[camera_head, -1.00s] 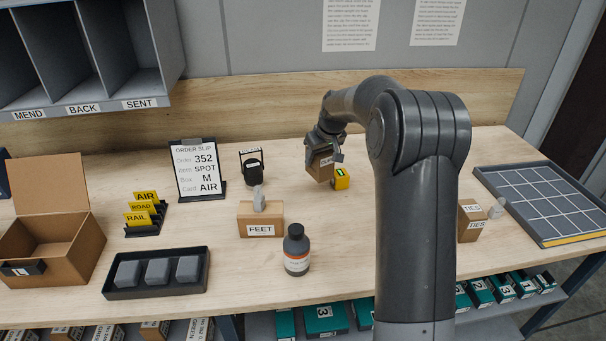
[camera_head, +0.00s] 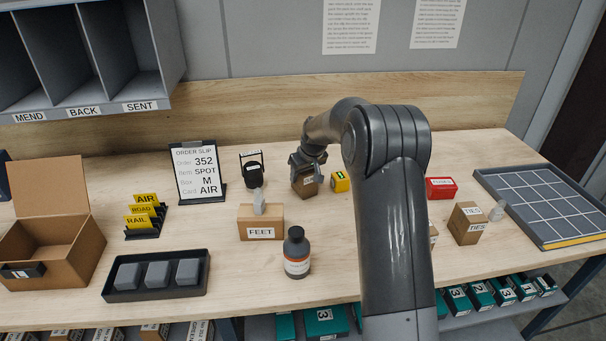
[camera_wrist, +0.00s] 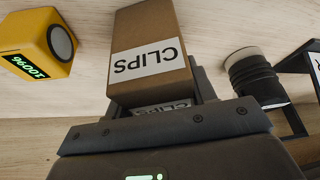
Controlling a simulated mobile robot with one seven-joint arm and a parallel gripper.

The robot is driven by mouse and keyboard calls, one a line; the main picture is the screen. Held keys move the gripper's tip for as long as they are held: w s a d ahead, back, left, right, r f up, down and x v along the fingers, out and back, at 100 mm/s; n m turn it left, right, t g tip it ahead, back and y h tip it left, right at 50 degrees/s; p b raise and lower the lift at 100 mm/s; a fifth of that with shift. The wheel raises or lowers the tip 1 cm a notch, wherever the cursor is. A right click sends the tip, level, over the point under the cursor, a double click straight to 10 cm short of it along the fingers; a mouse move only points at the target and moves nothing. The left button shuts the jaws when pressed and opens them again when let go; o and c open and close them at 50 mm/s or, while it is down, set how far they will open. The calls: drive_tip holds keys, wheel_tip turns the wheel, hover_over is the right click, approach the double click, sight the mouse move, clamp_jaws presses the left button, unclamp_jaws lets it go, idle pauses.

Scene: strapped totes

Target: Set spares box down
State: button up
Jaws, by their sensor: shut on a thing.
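A small brown cardboard box labelled CLIPS (camera_head: 305,187) is held in my gripper (camera_head: 308,172), at the back middle of the bench. In the wrist view the CLIPS box (camera_wrist: 151,50) sits between the fingers of my gripper (camera_wrist: 160,100), with its label facing the camera. The gripper is shut on it. The box is at or very close to the bench top; I cannot tell whether its underside touches. Other small boxes are the FEET box (camera_head: 261,222) at front left of it and the TIES box (camera_head: 466,224) to the right.
A yellow device (camera_head: 341,181) stands just right of the held box. A black cylinder on a stand (camera_head: 253,172) is to the left. A brown bottle (camera_head: 297,252), a red box (camera_head: 441,188) and a gridded tray (camera_head: 545,205) also stand here. Bare wood lies in front of the held box.

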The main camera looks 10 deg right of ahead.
drive_tip(key=o, duration=1.1)
drive_tip(key=shift+f, duration=0.15)
drive_tip(key=s+d+r, duration=0.2)
drive_tip(key=s+r, duration=1.2)
drive_tip(key=r, duration=0.4)
drive_tip(key=s+m, duration=0.1)
drive_tip(key=s, duration=1)
drive_tip(key=s+m+t+h, duration=0.1)
drive_tip(key=s+m, duration=0.1)
drive_tip(key=s, duration=0.9)
drive_tip(key=s+d+m, duration=0.1)
drive_tip(key=s, duration=1)
drive_tip(key=shift+s+d+f+h, duration=0.1)
drive_tip(key=shift+s+f+h, duration=0.15)
drive_tip(key=shift+s+h, duration=0.15)
